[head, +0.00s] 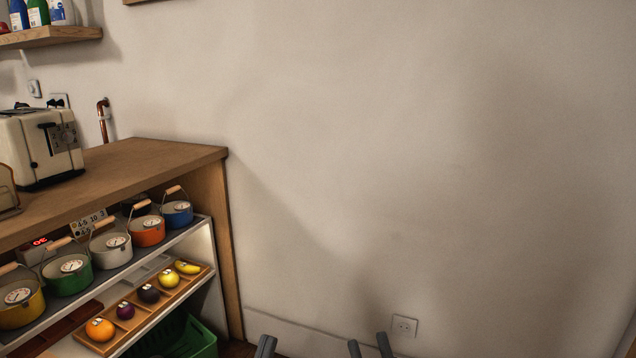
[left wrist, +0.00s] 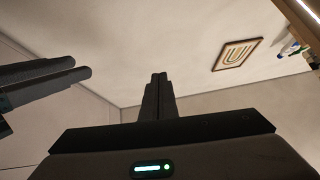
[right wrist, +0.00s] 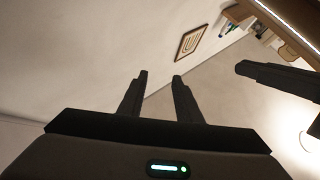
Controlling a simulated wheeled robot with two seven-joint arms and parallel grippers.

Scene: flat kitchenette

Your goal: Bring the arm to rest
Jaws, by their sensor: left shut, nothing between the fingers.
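My left gripper (head: 265,345) shows at the bottom edge of the head view as one dark upright piece, its fingers together. In the left wrist view its fingers (left wrist: 159,80) meet, with nothing between them. My right gripper (head: 369,345) stands a little to the right of it, its two fingertips apart. In the right wrist view its fingers (right wrist: 160,78) have a clear empty gap. Each wrist view also shows the other gripper off to one side, apart. The arms themselves are out of the head view.
A wooden counter (head: 150,155) with a toaster (head: 45,145) stands at the left. Its shelf holds several coloured pots and a wooden tray (head: 95,343) of fruit, with a green crate (head: 195,345) below. Bare wall with a socket (head: 404,326) fills the right.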

